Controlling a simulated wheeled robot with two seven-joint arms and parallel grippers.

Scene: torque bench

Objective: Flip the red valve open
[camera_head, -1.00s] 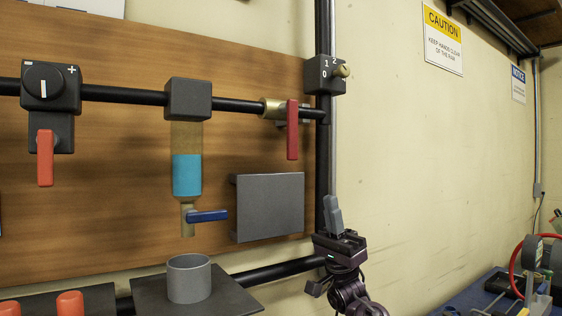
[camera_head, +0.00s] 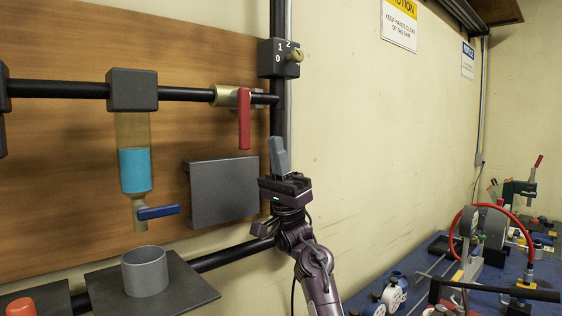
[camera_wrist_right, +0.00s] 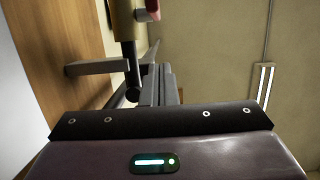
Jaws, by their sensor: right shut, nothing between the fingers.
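The red valve lever (camera_head: 244,120) hangs straight down from a brass valve body (camera_head: 228,96) on the black horizontal pipe. In the right wrist view the red lever (camera_wrist_right: 152,10) shows only in part at the top edge, beside the brass body (camera_wrist_right: 125,18). My right gripper (camera_head: 277,152) points up, with its fingers closed together and empty. In the head view it appears just below and to the right of the lever's lower end, apart from it. The fingers (camera_wrist_right: 160,86) also show in the right wrist view. My left gripper is out of view.
A grey plate (camera_head: 222,190) is on the wooden board, left of my right gripper. A blue-handled tap (camera_head: 158,212) hangs above a grey cup (camera_head: 145,271). A black vertical post with a numbered box (camera_head: 272,58) stands behind. A cluttered blue bench is at the right.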

